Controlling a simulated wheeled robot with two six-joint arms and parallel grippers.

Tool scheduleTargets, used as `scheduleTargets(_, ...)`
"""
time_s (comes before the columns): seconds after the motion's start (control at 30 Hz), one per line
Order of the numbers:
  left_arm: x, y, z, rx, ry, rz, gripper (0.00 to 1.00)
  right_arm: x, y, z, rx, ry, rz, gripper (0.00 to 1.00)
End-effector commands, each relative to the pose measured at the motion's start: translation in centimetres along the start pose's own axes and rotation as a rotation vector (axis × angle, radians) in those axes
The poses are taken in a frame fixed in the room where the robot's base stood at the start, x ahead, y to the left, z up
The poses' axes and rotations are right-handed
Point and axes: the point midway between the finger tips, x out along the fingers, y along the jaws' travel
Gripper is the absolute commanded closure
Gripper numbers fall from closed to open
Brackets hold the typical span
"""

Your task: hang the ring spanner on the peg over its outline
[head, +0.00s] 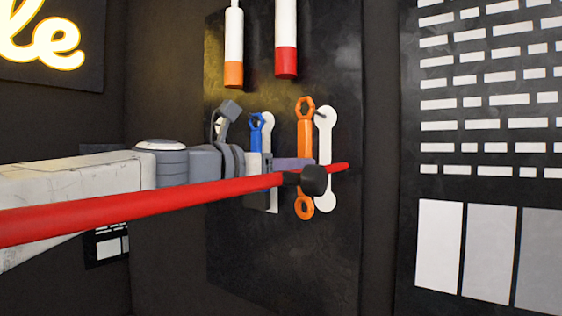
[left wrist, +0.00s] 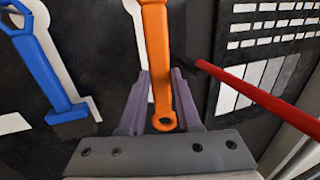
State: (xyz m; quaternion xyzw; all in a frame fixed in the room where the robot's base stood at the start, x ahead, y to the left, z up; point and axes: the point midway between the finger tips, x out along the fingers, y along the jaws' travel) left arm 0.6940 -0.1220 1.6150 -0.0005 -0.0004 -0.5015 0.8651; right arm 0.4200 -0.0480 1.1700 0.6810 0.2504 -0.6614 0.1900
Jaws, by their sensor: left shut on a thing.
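The orange ring spanner (head: 305,140) is upright in front of the dark tool board, with a ring at each end. My left gripper (head: 302,164) is shut on its shaft; in the left wrist view the purple fingers stand on both sides of the spanner (left wrist: 160,60). Its lower ring hangs below the fingers. A white spanner outline (head: 325,150) shows just right of it on the board, with a small dark peg (head: 320,115) near its top. The spanner is left of this outline and partly overlaps it. I cannot tell the gap to the board. My right gripper is not in view.
A blue spanner (head: 256,135) hangs left of the orange one, over a white outline. Two white-handled tools, orange-tipped (head: 233,74) and red-tipped (head: 286,62), hang above. A red rod (head: 150,203) with a black part crosses in front. The lower board is clear.

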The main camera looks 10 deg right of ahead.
Motion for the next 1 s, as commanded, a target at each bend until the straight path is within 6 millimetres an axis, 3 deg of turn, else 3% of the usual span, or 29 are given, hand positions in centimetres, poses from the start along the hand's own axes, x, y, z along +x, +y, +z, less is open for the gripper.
scheduleTargets(0.7,4.2,1.1,-0.3,0.000,-0.001,0.000,1.00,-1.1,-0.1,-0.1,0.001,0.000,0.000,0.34)
scheduleTargets(1.0,5.1,1.4,-0.9,0.000,0.000,0.000,1.00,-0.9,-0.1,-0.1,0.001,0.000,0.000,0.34)
